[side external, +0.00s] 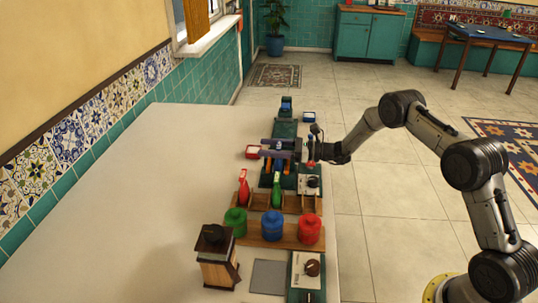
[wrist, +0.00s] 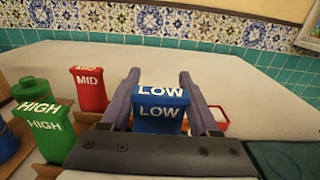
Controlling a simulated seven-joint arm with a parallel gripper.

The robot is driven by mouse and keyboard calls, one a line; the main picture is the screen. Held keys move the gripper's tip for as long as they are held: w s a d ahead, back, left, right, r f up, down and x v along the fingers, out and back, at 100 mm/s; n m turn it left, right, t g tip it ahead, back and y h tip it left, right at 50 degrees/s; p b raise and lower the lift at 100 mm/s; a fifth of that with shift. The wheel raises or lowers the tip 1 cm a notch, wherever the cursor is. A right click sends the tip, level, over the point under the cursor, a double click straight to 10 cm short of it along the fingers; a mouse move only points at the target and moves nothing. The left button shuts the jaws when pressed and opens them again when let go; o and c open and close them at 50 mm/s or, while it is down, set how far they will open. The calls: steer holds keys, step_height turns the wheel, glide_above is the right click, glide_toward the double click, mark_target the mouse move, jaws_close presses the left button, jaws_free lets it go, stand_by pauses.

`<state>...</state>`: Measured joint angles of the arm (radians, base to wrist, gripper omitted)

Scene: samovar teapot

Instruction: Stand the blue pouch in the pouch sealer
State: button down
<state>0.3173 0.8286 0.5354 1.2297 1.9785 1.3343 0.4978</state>
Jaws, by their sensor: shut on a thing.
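The blue pouch (wrist: 160,108), labelled LOW, sits upright between the two purple fingers of my gripper (wrist: 158,85) in the wrist view. My gripper is shut on it. In the side view my gripper (side external: 283,149) is over a narrow teal unit (side external: 286,129) near the table's right edge. Blue and orange parts (side external: 275,165) show just below the fingers, too small to make out. I cannot tell for sure which part is the pouch sealer, nor whether the pouch's bottom touches anything.
A red MID pouch (side external: 243,188) and a green HIGH pouch (side external: 277,190) stand at a wooden rack (side external: 260,201). Green (side external: 235,221), blue (side external: 272,225) and red (side external: 309,229) jars stand nearer. Small red (side external: 253,152) and blue (side external: 309,117) dishes lie nearby. The table's left is clear.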

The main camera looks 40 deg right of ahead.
steer(key=shift+f, duration=1.15)
steer(key=shift+f, duration=0.15)
steer(key=shift+c, duration=0.6)
jaws_free()
steer(key=v, duration=1.2)
steer(key=shift+r, duration=0.2)
